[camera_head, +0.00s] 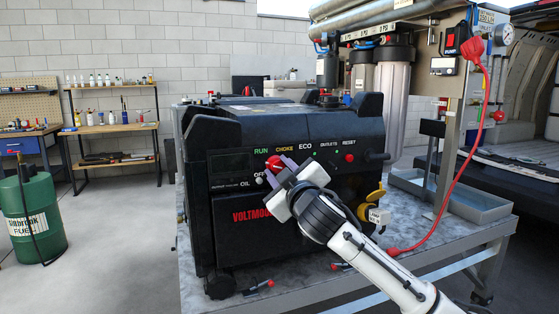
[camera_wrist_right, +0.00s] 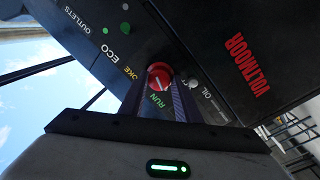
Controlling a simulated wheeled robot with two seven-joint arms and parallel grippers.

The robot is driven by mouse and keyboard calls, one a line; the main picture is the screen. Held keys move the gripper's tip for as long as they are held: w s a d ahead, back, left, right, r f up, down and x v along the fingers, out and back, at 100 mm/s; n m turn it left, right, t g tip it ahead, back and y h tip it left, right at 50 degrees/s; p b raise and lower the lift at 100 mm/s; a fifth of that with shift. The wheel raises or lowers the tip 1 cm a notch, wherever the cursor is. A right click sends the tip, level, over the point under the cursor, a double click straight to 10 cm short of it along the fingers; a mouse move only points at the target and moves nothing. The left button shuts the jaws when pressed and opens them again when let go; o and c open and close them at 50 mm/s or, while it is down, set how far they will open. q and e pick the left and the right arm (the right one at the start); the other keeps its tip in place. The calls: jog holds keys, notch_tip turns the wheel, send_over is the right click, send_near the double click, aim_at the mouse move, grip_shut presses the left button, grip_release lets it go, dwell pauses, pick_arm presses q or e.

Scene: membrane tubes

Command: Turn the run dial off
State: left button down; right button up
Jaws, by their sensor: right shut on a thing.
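The black generator (camera_head: 230,205) with red VOLTMOOR lettering stands on the workbench. Its red run dial (camera_head: 274,163) is on the upper left of the front panel, below the RUN and CHOKE labels, with a partly hidden OFF label at its left. My right gripper (camera_head: 281,167) reaches it from the lower right and is shut on it. In the right wrist view the dial (camera_wrist_right: 160,76) sits between the two finger ends, with a pale pointer mark on its face. I cannot tell exactly which label the mark points at. My left gripper is out of view.
A red cable (camera_head: 465,150) hangs from the panel stand down to the grey bench top (camera_head: 480,235). A green fuel drum (camera_head: 33,215) stands on the floor at left.

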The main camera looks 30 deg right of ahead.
jog(key=shift+d+r+n+p, duration=0.2)
jog(key=shift+r+n+p, duration=0.15)
jog(key=shift+n, duration=0.15)
jog(key=n+p, duration=0.1)
jog(key=n, duration=0.1)
jog(key=shift+n+t+p, duration=0.3)
jog(key=shift+p, duration=0.05)
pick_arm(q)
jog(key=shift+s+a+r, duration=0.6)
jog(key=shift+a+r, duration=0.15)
pick_arm(e)
jog(key=shift+f+n+y, duration=0.1)
jog(key=shift+n+y, duration=0.2)
jog(key=shift+n, duration=0.2)
pick_arm(q)
jog(key=shift+p, duration=0.3)
